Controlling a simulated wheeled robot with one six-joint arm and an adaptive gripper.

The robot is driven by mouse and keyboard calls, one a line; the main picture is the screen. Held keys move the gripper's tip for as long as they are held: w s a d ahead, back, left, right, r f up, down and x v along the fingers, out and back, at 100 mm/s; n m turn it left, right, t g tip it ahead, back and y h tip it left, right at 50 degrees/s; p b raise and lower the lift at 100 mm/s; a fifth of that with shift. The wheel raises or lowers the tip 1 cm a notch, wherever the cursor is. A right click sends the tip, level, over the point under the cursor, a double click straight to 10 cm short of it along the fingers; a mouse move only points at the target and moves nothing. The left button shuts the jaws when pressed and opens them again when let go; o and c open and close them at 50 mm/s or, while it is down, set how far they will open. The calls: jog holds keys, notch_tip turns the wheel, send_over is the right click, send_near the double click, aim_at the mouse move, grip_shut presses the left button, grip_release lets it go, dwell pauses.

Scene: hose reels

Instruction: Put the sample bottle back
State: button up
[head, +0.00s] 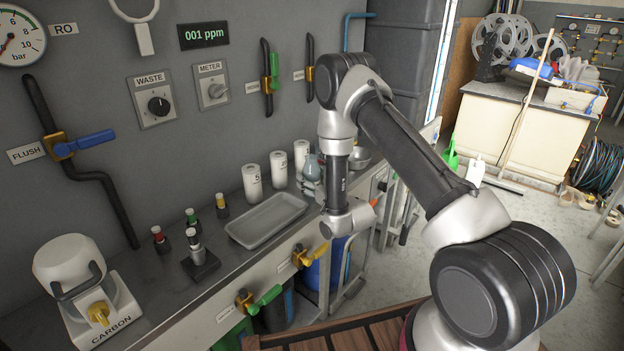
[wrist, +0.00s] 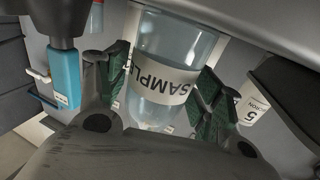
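In the wrist view the sample bottle (wrist: 165,88) is clear and bluish, with a white SAMPLE label that reads upside down. My gripper (wrist: 163,88) has its green-padded fingers on both sides of the bottle, and they appear to press against it. In the head view a bluish bottle (head: 312,167) shows beside my forearm, near the white canisters. My arm hides part of it and my gripper there, so I cannot tell whether the bottle touches the counter.
White canisters (head: 279,168) stand along the wall, left of the bottle. A metal tray (head: 267,220) lies on the counter. Small capped vials (head: 160,240) stand farther left, and a metal bowl (head: 359,159) is right of my forearm. Valve handles (head: 268,296) stick out from the counter front.

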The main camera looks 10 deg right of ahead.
dwell(0.3)
jog(key=shift+s+d+r, duration=0.1)
jog(key=shift+s, duration=0.15)
jog(key=v, duration=1.1)
jog(key=w+d+r+g+h, duration=0.25)
jog(key=w+r, duration=0.25)
jog(key=r, duration=0.4)
jog(key=s+d+r+m+g+h, duration=0.1)
jog(key=s+d+r+g, duration=0.15)
jog(key=r, duration=0.35)
jog(key=s+d+r+g+h, duration=0.1)
jog(key=s+d+r, duration=0.1)
jog(key=s+r, duration=0.25)
jog(key=s+d+r+m+g, duration=0.1)
jog(key=s+r+g, duration=0.1)
jog(key=s, duration=0.8)
jog(key=s+d+r+g, duration=0.2)
jog(key=s+r, duration=0.3)
jog(key=s, duration=0.5)
jog(key=s+d+r+m+g+h, duration=0.1)
jog(key=s+r+g, duration=0.2)
jog(key=s, duration=0.8)
jog(key=shift+r+m, duration=0.2)
jog(key=shift+m, duration=0.1)
